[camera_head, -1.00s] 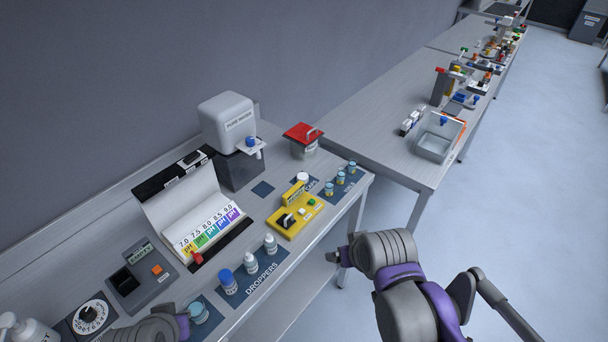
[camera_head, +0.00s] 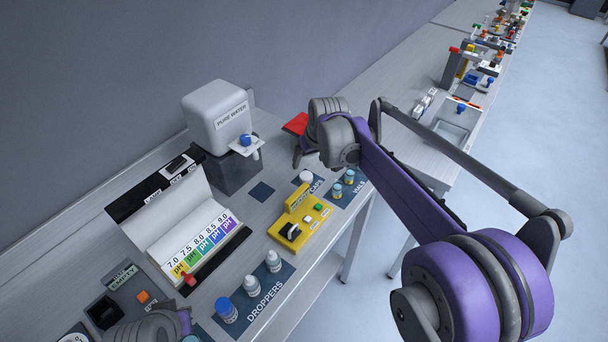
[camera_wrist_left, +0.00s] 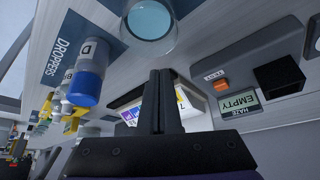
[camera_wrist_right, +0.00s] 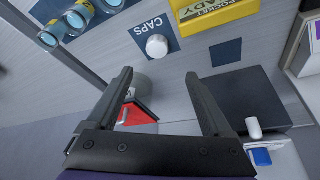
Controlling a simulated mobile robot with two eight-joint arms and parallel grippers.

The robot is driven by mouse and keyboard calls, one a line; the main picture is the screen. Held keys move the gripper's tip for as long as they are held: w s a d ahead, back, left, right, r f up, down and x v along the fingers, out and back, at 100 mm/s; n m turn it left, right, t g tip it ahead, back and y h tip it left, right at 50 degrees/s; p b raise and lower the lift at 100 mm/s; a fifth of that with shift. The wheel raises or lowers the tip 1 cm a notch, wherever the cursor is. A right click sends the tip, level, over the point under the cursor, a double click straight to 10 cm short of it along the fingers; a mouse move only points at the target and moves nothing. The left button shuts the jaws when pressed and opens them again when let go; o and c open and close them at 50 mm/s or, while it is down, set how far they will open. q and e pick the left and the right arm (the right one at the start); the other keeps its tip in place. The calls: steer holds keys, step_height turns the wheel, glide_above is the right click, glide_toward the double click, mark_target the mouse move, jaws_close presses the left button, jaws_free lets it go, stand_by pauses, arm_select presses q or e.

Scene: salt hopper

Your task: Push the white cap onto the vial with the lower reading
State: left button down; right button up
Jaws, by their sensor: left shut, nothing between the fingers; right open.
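The white cap (camera_head: 306,176) sits on the dark CAPS mat; it also shows in the right wrist view (camera_wrist_right: 157,46). No readings on the vials are legible. My right gripper (camera_wrist_right: 158,74) is open and empty, above the bench near the cap, with the cap beyond its fingertips. My left gripper (camera_wrist_left: 162,76) is shut and empty, near a round vessel of blue liquid (camera_wrist_left: 151,22) at the bench's front left.
The yellow pocket meter (camera_head: 300,220) reads READY, and the haze meter (camera_wrist_left: 262,88) reads EMPTY. Dropper bottles (camera_head: 251,285) stand on the front mat. The pure water dispenser (camera_head: 217,115) and a red-lidded container (camera_wrist_right: 138,113) are behind. An open pH chart (camera_head: 190,235) lies mid-bench.

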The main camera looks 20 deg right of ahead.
mark_target(306, 176)
steer(key=x, duration=0.3)
steer(key=shift+w+d+f, duration=0.1)
steer(key=shift+d+f, duration=0.15)
steer(key=shift+f, duration=0.15)
steer(key=shift+w+a+f, duration=0.1)
steer(key=shift+w+f, duration=0.1)
steer(key=shift+f, duration=0.35)
steer(key=x, duration=0.4)
steer(key=shift+f, duration=0.45)
steer(key=shift+s, duration=0.1)
jaws_close()
